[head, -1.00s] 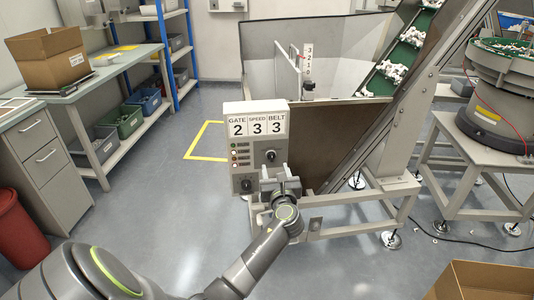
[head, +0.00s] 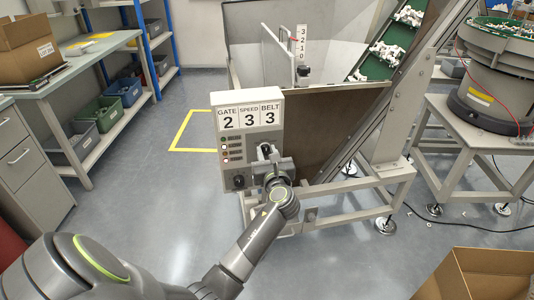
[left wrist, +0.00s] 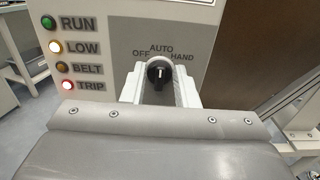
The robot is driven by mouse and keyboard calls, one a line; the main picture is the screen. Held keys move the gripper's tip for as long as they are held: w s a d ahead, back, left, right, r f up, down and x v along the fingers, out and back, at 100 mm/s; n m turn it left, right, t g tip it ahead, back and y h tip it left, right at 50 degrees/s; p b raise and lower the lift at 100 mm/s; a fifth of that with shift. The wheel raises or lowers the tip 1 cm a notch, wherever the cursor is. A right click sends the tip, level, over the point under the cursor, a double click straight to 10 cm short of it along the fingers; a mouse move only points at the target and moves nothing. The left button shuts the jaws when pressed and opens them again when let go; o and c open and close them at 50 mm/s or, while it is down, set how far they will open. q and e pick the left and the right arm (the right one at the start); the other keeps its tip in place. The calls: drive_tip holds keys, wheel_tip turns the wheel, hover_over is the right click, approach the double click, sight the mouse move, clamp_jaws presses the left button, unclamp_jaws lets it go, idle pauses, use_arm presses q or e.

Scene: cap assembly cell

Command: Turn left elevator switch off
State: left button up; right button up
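The control panel (head: 250,115) has a black rotary switch (left wrist: 159,74) with OFF, AUTO and HAND marked around it. Its white pointer stands upright, toward AUTO. My left gripper (left wrist: 160,88) is at this switch, one pale finger on each side. A narrow gap shows between fingers and knob, so it looks open. In the head view the left gripper (head: 268,162) covers part of the switch. A second dark knob (head: 238,181) sits lower left on the panel. My right gripper is not in view.
Panel lamps are labelled RUN, LOW, BELT and TRIP; LOW (left wrist: 57,47) and TRIP (left wrist: 67,86) are lit. The panel reads gate 2, speed 3, belt 3. The inclined conveyor (head: 390,45) rises behind. An open cardboard box (head: 480,275) is at lower right.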

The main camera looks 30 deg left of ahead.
use_arm(q)
drive_tip(key=c, duration=0.4)
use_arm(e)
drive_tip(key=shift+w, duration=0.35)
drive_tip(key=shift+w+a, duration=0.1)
use_arm(q)
drive_tip(key=shift+n, duration=1.3)
drive_tip(key=n, duration=0.3)
drive_tip(key=shift+s+a+f, duration=0.1)
drive_tip(key=shift+n+b, duration=0.35)
drive_tip(key=shift+n, duration=1.25)
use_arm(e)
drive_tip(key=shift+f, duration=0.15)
